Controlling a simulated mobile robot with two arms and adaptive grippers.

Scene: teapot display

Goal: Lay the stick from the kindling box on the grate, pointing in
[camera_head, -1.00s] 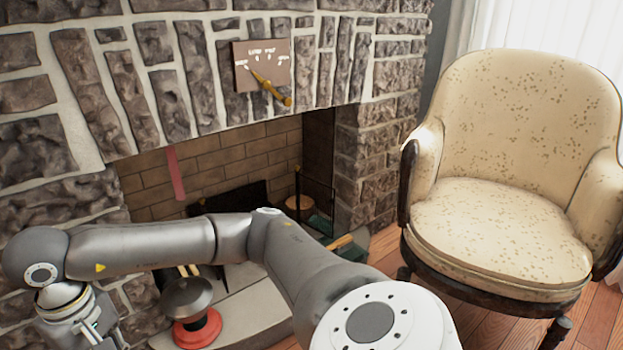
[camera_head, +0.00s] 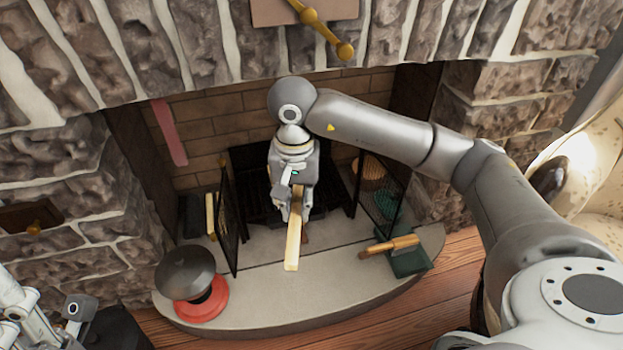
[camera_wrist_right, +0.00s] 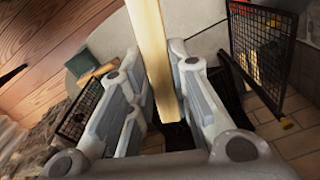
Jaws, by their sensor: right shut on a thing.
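The pale wooden stick (camera_head: 292,248) is held in my right gripper (camera_head: 293,208), which is shut on it in front of the firebox. One end of the stick points out over the hearth; the gripper hides part of the other end in the head view. In the right wrist view the stick (camera_wrist_right: 153,50) lies between both fingers (camera_wrist_right: 165,100). The dark grate (camera_head: 252,172) is inside the firebox, behind my right gripper and partly hidden by it. I cannot tell for certain which container is the kindling box. My left gripper (camera_head: 28,312) is partly cut off at lower left.
Mesh screens stand left (camera_head: 229,225) and right (camera_head: 380,195) of the firebox opening. A red-based object with a dark dome (camera_head: 190,285) stands on the hearth's left. A green box (camera_head: 410,260) with a wooden piece (camera_head: 388,246) is at right. The front hearth slab (camera_head: 340,290) is mostly clear.

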